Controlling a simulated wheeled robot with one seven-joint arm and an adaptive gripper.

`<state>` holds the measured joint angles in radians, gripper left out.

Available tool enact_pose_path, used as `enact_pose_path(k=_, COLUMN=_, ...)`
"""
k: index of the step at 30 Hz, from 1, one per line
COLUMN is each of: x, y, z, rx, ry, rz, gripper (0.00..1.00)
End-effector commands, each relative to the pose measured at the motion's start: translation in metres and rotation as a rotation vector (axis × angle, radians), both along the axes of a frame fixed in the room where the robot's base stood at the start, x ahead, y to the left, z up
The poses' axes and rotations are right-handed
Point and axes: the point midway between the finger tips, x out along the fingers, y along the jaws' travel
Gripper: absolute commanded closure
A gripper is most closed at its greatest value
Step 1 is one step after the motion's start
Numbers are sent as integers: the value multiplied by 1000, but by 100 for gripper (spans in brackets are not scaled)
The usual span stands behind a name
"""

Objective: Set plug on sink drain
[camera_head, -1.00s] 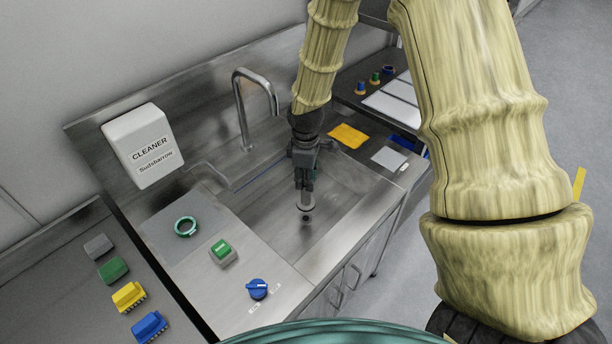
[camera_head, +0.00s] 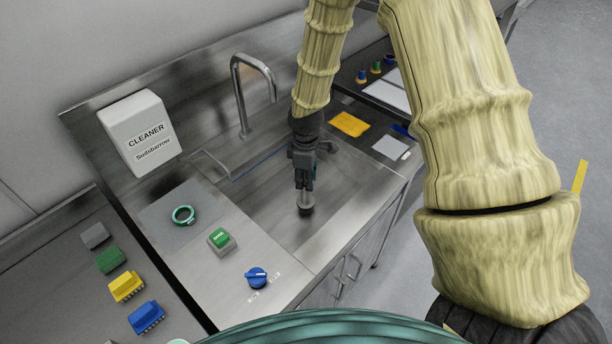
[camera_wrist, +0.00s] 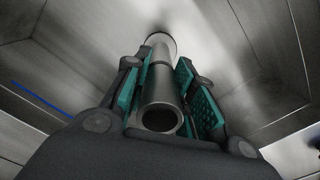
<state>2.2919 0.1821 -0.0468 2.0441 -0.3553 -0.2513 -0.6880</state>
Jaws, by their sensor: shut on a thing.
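The plug (camera_head: 306,208) is in my gripper (camera_head: 305,187), low over the floor of the steel sink (camera_head: 262,205). In the wrist view my gripper (camera_wrist: 170,95) is shut with its green pads on the plug's grey tubular stem (camera_wrist: 163,85). The stem points down toward the sink floor, and its round lower end shows at the top of that view. The plug covers the spot where the dark drain hole showed, so the drain is hidden. I cannot tell whether the plug touches the sink floor.
A curved tap (camera_head: 242,95) stands behind the sink. On the left counter are a green ring (camera_head: 183,215), a green button (camera_head: 219,238) and a blue knob (camera_head: 256,277). Several brushes (camera_head: 126,286) lie farther left. Yellow (camera_head: 349,124) and white (camera_head: 391,148) cloths lie right.

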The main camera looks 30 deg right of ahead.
Motion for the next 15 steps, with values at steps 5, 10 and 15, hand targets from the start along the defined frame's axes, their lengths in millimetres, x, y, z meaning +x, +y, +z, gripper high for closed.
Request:
enact_pose_path(k=5, x=0, y=0, z=-10, rx=0, ry=0, rz=0, gripper=100)
enact_pose_path(k=10, x=0, y=0, z=-17, rx=0, ry=0, rz=0, gripper=100)
enact_pose_path(k=15, x=0, y=0, z=-22, rx=0, ry=0, rz=0, gripper=100)
